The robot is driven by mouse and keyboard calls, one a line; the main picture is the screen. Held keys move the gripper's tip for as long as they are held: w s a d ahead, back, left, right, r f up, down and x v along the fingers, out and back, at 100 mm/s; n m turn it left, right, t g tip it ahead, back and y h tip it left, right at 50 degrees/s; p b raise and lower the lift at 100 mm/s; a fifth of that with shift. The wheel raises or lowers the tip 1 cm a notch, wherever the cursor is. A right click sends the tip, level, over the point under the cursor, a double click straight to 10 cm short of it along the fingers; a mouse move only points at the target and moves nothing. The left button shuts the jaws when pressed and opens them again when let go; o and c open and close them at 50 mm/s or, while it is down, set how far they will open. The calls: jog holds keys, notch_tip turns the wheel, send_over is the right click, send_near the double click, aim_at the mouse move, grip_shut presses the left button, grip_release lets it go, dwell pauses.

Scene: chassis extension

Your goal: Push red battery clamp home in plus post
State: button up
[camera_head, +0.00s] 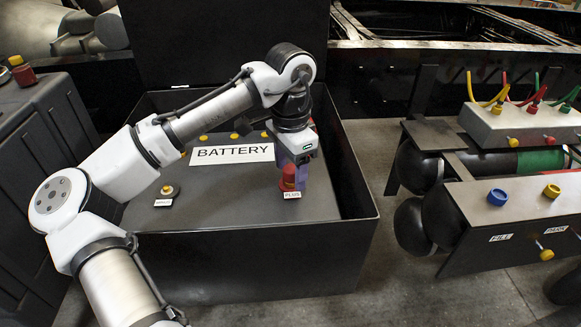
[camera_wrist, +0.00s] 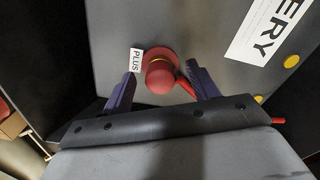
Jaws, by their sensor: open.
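The red battery clamp (camera_head: 288,176) stands at the plus post, by the PLUS label (camera_head: 292,195) on the battery's grey top (camera_head: 235,200). In the wrist view, the clamp (camera_wrist: 160,77) shows a rounded red top over a wider red disc, with a thin gold band between. A short red piece reaches from it to the lower right. The post itself is hidden, and I cannot tell how deep the clamp sits. My gripper (camera_wrist: 164,86) is open, its purple fingers on either side of the clamp with gaps visible. It also shows in the head view (camera_head: 297,182).
The battery box's black walls (camera_head: 255,245) surround the battery top, and its raised lid (camera_head: 230,40) stands behind. The minus post (camera_head: 166,190) is at the left with its label. A BATTERY sign (camera_head: 232,154) lies behind. Tanks and valve panels (camera_head: 490,205) stand to the right.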

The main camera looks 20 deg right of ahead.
notch_tip(320, 180, up, 14)
jog(key=p, duration=0.1)
jog(key=shift+f+p, duration=0.25)
jog(key=shift+p, duration=0.1)
jog(key=shift+s+f, duration=0.1)
